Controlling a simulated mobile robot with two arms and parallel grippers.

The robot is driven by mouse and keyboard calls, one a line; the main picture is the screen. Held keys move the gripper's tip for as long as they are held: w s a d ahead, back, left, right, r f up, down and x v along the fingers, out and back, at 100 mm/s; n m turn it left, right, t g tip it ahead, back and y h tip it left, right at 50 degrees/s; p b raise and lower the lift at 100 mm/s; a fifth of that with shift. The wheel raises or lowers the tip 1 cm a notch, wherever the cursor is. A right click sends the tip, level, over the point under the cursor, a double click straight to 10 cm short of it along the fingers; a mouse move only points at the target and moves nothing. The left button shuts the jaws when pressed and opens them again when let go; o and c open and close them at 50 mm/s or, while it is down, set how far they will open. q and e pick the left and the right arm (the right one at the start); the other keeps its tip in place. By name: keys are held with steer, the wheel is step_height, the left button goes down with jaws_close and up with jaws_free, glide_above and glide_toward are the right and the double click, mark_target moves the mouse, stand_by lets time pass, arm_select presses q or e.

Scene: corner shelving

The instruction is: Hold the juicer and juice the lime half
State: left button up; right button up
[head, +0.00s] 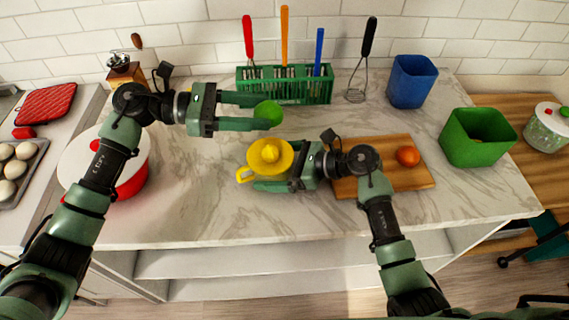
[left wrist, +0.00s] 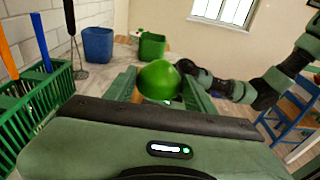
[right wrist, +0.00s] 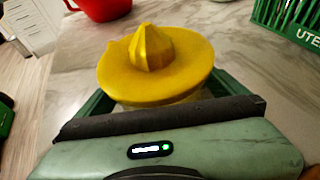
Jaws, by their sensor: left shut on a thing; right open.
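The green lime half (head: 268,112) is between the fingers of my left gripper (head: 262,112), which is shut on it and holds it above the counter. The lime half also shows in the left wrist view (left wrist: 159,80). The yellow juicer (head: 269,156) stands on the counter below and slightly in front of the lime half, its ribbed cone pointing up. In the right wrist view the juicer (right wrist: 155,70) sits between the fingers of my right gripper (head: 268,174), which is open around it. The juicer's lower part is partly hidden by the gripper.
A green utensil rack (head: 285,88) stands behind, with a whisk (head: 356,95) beside it. A blue container (head: 411,82) and a green bin (head: 476,140) are at right. An orange (head: 408,156) lies on a cutting board (head: 400,182). A red pot (head: 132,186) is at left.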

steer(key=shift+w+a+f, duration=0.1)
steer(key=shift+a, duration=0.15)
steer(key=c, duration=1.3)
steer(key=shift+o, duration=0.2)
steer(key=o, duration=1.3)
steer(key=shift+c, duration=0.2)
steer(key=shift+c, duration=0.3)
steer(key=c, duration=1.1)
